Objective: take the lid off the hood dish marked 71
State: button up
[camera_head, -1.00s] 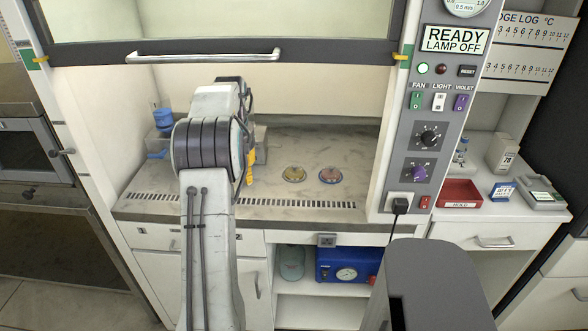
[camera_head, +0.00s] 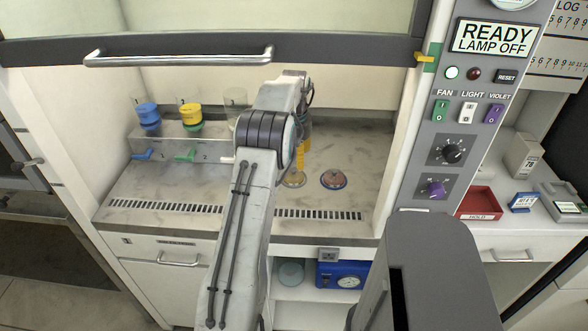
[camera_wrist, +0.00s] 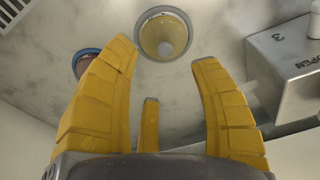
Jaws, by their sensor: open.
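Two small round lidded dishes lie on the hood's marbled worktop: a yellow dish (camera_head: 293,179) and a reddish dish with a blue rim (camera_head: 334,179). I cannot read a number on either. My gripper (camera_head: 302,158) has yellow fingers and is over the yellow dish, partly hiding it in the head view. In the wrist view my gripper (camera_wrist: 166,58) is open and empty, with the yellow dish (camera_wrist: 164,35) just beyond and between the fingertips. The reddish dish (camera_wrist: 86,62) is partly hidden behind the left finger.
A numbered rack (camera_head: 170,148) with blue, yellow and clear vessels and coloured taps stands at the left; its block (camera_wrist: 285,65) is close right in the wrist view. The raised sash handle (camera_head: 180,58) crosses above. A control panel (camera_head: 468,120) bounds the right. The front-left worktop is clear.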

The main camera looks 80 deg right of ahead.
aim_at(296, 169)
jog(key=shift+w+f+p, duration=0.1)
jog(key=shift+f+p, duration=1.6)
jog(key=shift+p, duration=0.25)
jog(key=shift+d+f+p, duration=0.15)
jog(key=shift+f+p, duration=0.35)
jog(key=shift+f, duration=0.2)
jog(key=shift+d+f+p, duration=0.1)
jog(key=shift+f+p, duration=0.35)
jog(key=shift+f, duration=0.2)
jog(key=shift+c, duration=0.2)
jog(key=c, duration=1.1)
